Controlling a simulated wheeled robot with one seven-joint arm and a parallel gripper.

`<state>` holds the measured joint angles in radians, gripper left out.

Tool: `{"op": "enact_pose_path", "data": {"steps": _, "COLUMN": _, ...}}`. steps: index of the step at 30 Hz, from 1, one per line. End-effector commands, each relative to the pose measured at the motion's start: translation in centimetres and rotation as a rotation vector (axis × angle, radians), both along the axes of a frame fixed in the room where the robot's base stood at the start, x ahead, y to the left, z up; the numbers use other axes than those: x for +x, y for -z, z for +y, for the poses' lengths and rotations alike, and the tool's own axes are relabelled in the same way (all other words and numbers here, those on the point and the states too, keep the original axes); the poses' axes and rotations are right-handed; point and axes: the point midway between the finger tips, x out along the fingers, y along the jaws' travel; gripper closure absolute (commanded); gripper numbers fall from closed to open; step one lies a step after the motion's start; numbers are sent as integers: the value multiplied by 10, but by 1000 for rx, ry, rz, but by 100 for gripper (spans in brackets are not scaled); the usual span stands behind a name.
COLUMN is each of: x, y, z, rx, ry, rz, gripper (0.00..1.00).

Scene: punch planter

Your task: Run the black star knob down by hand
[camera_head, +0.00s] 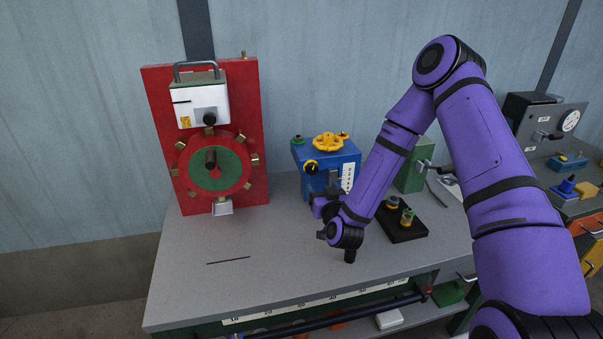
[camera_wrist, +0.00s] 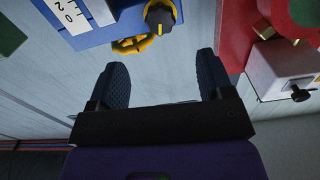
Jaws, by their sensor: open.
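A black knob (camera_head: 209,118) sticks out of a white housing (camera_head: 196,100) high on the red panel; in the wrist view a black, lobed-looking knob (camera_wrist: 300,94) shows at the right edge. Another black knob (camera_head: 311,167), with a yellow ring, is on the front of the blue box (camera_head: 348,158); it also shows in the wrist view (camera_wrist: 160,17). I cannot tell surely which one is the star knob. My gripper (camera_wrist: 160,75) is open, its dark fingers apart with nothing between them. In the head view my gripper (camera_head: 333,184) is in front of the blue box, partly hidden by my wrist.
A yellow handwheel (camera_head: 328,142) tops the blue box. A red panel (camera_head: 157,110) with a green disc (camera_head: 232,172) and several brass cleats stands left. A black tray (camera_head: 406,232) with small parts is right of my wrist. A thin rod (camera_head: 228,260) lies on the otherwise clear front-left bench (camera_head: 200,285).

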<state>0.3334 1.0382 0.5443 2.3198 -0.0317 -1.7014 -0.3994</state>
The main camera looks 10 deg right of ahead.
Motion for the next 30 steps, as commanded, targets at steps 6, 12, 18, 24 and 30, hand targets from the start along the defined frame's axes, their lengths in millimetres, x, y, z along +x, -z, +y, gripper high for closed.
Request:
{"op": "enact_pose_path", "data": {"steps": 6, "x": 29, "y": -1, "z": 0, "rx": 0, "ry": 2, "rz": -3, "gripper": 26}}
{"op": "enact_pose_path", "data": {"steps": 12, "x": 65, "y": 0, "z": 0, "rx": 1, "ry": 2, "rz": -1, "gripper": 26}}
{"op": "enact_pose_path", "data": {"steps": 18, "x": 92, "y": 0, "z": 0, "rx": 0, "ry": 1, "rz": 0, "gripper": 26}}
{"op": "enact_pose_path", "data": {"steps": 24, "x": 103, "y": 0, "z": 0, "rx": 0, "ry": 0, "rz": 1, "gripper": 26}}
{"op": "enact_pose_path", "data": {"steps": 30, "x": 105, "y": 0, "z": 0, "rx": -1, "ry": 0, "rz": 1, "gripper": 26}}
